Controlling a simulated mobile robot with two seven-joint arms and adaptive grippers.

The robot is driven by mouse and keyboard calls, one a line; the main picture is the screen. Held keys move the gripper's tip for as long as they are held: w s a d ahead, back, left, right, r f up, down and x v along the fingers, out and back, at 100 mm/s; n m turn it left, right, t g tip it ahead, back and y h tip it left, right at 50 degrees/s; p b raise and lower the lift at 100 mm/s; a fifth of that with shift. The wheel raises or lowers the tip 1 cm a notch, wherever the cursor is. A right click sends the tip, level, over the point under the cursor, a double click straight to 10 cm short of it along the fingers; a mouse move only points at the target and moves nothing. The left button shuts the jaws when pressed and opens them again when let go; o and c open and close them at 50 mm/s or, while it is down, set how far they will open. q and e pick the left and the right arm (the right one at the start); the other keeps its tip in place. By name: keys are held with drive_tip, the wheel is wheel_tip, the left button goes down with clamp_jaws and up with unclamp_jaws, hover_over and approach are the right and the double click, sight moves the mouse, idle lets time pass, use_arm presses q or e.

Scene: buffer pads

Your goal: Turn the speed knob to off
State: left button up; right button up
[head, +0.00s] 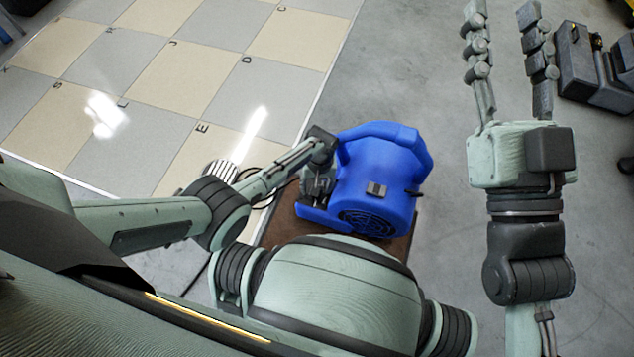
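A blue blower (375,175) with a top handle stands at the centre of the head view, its round dark grille facing the lower edge. A small grey-black fitting (377,190) sits on its housing; I cannot tell whether it is the speed knob. No knob shows clearly, and the blower's left side is partly hidden by my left gripper. My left gripper (318,186) is right beside that left side; contact and finger opening cannot be made out. My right gripper (502,12) is raised at the upper right, fingers spread, empty, and apart from the blower.
The blower stands on a brown board (283,226). A dark cable (264,198) loops to its left. A checkered tile floor (190,75) with letters lies at upper left. Black cases (590,70) lie at the right edge. Grey concrete between blower and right arm is clear.

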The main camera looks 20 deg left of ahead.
use_arm(q)
wheel_tip(320, 180, up, 12)
drive_tip(key=shift+d, duration=0.25)
idle(0.3)
drive_tip(key=shift+f, duration=0.1)
idle(0.3)
